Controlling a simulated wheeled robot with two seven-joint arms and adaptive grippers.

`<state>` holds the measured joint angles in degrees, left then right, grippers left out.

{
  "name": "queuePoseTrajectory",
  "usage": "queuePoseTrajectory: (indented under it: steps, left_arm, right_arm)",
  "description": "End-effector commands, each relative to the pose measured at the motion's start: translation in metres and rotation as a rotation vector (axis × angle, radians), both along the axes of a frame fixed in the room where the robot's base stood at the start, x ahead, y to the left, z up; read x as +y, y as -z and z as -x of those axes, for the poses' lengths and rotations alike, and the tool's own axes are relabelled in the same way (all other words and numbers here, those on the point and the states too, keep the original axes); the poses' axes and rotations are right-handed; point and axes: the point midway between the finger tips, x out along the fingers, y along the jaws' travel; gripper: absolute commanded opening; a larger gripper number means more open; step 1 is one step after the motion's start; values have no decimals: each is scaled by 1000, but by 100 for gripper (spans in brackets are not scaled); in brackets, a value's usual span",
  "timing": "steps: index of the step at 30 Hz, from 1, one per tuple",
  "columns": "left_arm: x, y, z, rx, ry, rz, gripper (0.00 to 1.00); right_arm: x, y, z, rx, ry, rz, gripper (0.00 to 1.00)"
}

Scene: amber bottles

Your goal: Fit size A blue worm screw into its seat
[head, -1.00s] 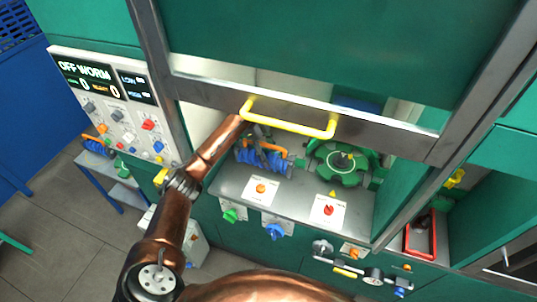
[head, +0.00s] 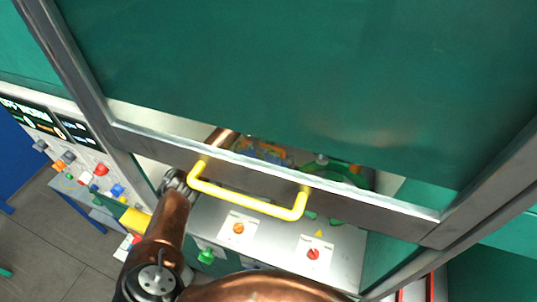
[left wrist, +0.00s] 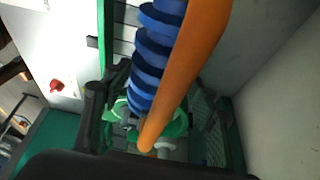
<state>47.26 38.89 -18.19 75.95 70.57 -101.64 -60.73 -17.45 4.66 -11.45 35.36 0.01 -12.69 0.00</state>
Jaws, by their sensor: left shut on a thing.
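The blue worm screw (head: 266,152) with an orange handle shows partly through the gap in the sliding door, inside the cabinet. In the left wrist view the blue spiral (left wrist: 155,55) runs down beside the thick orange handle (left wrist: 190,70). My left gripper (left wrist: 152,112) is shut on the handle; in the head view the door mostly hides it. A green housing, the likely seat (head: 338,172), is partly visible to the right of the screw. Green parts (left wrist: 178,126) also show beyond the handle in the wrist view. Contact between screw and housing cannot be told. My right gripper is out of view.
The door's lower bar with a yellow handle (head: 250,205) crosses in front of my left arm. Label plates with an orange knob (head: 238,228) and a red knob (head: 313,254) lie on the grey bench front. A control panel (head: 60,150) stands at left.

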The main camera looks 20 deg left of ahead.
Motion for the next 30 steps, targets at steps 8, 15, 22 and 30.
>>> queuePoseTrajectory:
  steps: [8,15,22,30]
  left_arm:
    - [1,3,-1,-5,-1,1,20]
    - [0,18,-1,-5,0,1,20]
    - [-1,35,-2,-5,2,1,20]
    - [-1,52,-2,-5,2,1,19]
  right_arm:
    - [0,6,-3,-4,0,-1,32]
    - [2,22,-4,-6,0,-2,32]
    - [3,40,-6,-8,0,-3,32]
    - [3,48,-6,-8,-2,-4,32]
